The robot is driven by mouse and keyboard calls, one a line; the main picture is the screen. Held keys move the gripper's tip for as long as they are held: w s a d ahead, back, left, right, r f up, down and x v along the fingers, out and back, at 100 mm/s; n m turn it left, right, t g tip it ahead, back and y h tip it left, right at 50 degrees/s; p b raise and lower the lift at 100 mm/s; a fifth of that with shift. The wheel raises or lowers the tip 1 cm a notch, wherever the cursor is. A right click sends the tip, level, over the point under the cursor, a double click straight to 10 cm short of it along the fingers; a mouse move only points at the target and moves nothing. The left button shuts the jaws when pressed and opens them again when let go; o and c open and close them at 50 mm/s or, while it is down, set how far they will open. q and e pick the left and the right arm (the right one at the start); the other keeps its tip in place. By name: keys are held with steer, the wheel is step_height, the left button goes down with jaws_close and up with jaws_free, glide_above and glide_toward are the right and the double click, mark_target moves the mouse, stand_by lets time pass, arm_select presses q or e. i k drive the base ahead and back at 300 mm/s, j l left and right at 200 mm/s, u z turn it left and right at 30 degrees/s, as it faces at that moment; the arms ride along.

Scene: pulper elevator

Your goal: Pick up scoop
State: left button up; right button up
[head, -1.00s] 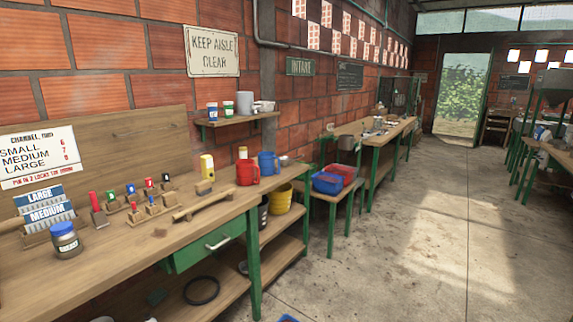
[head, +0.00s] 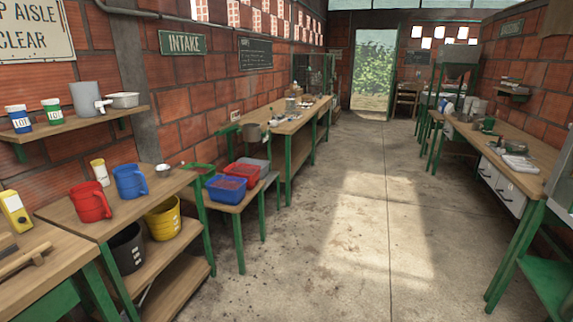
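A small green object (head: 199,168) that looks like a scoop lies at the far right end of the near wooden bench, beside the trays; it is too small to be sure of its shape. Neither of my grippers shows in the head view.
Blue jug (head: 130,182) and red jug (head: 90,202) stand on the bench. Blue tray (head: 226,189) and red tray (head: 243,173) sit on a lower table. The aisle floor (head: 345,235) is clear. A right-hand workbench (head: 500,150) borders it.

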mark_target(164, 171)
steer(key=i+l+z, duration=0.1)
steer(key=i, duration=0.55)
steer(key=i+l, duration=0.1)
steer(key=i, duration=0.6)
steer(key=l+z, duration=0.05)
